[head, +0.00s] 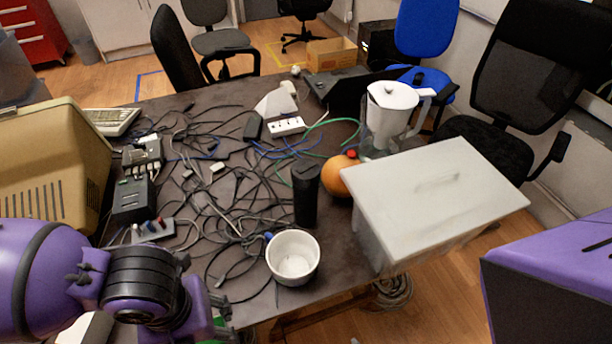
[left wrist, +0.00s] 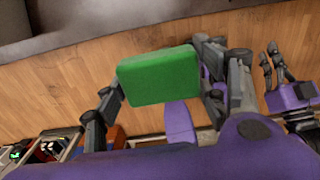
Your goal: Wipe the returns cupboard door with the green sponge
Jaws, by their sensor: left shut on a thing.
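The green sponge (left wrist: 158,76) is a rectangular block in the left wrist view. My left gripper (left wrist: 160,90) is shut on it, a dark finger at each side. In the head view my left gripper (head: 218,318) is at the bottom left, by the table's front edge, and mostly hides the sponge. What looks like my right gripper (left wrist: 273,66) shows at the right of the left wrist view, too small to read its opening. No door is clearly marked as the returns cupboard's. A pale box (head: 375,235) with a handled flat panel (head: 400,190) stands at the table's right.
The dark table (head: 345,225) is cluttered with tangled cables (head: 215,215). A white bowl (head: 293,257), black cup (head: 306,195), orange ball (head: 338,176) and jug (head: 388,112) stand near the box. A beige monitor (head: 45,160) is at left. White cupboards (head: 125,30) stand far back.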

